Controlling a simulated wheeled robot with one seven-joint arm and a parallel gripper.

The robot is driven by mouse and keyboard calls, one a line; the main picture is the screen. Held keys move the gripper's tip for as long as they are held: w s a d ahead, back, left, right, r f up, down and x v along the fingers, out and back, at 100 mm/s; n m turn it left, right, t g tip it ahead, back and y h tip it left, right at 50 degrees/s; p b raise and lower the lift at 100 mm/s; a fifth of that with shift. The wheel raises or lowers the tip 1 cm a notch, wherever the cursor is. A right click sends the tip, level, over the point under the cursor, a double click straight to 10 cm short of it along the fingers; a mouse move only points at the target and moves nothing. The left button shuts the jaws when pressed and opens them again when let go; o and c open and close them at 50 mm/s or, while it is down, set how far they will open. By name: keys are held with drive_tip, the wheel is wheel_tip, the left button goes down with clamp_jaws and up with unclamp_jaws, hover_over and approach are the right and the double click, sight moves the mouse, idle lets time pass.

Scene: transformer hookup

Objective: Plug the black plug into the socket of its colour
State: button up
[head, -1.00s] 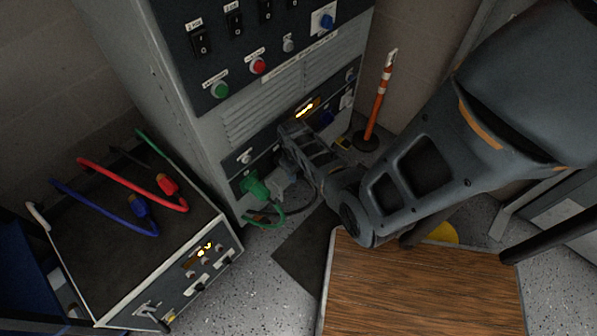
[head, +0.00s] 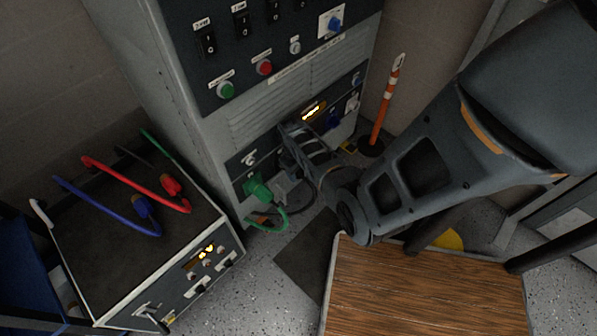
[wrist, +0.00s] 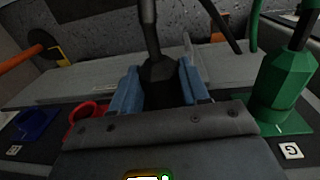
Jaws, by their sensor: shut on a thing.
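The black plug (wrist: 160,78) is upright between the two blue-grey fingers of my gripper (wrist: 160,92) in the wrist view, with its dark cable rising from it. My gripper is shut on it. In the head view my gripper (head: 290,172) is close to the lower panel of the grey cabinet (head: 240,162), and the black plug cannot be made out there. A black socket does not show; my gripper's body covers part of the panel. I cannot tell whether the plug touches a socket.
The green plug (wrist: 284,88) sits in the panel beside my gripper, near a "G" label. A red socket (wrist: 84,112) and a blue socket (wrist: 38,124) lie on the other side. Red (head: 130,178) and blue (head: 105,213) cables lie on the box at left. A wooden top (head: 425,285) stands in front.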

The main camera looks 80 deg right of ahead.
drive_tip(key=shift+w+d, duration=0.15)
drive_tip(key=shift+w, duration=0.15)
drive_tip(key=o, duration=1.1)
drive_tip(key=shift+o, duration=0.5)
drive_tip(key=shift+o, duration=0.9)
drive_tip(key=shift+r, duration=0.1)
drive_tip(key=shift+w+a+r+p, duration=0.1)
drive_tip(key=shift+a+r+p, duration=0.05)
drive_tip(key=shift+r+p, duration=1.6)
drive_tip(key=shift+a+r+p, duration=0.1)
drive_tip(key=shift+r+p, duration=1.5)
drive_tip(key=shift+r, duration=0.1)
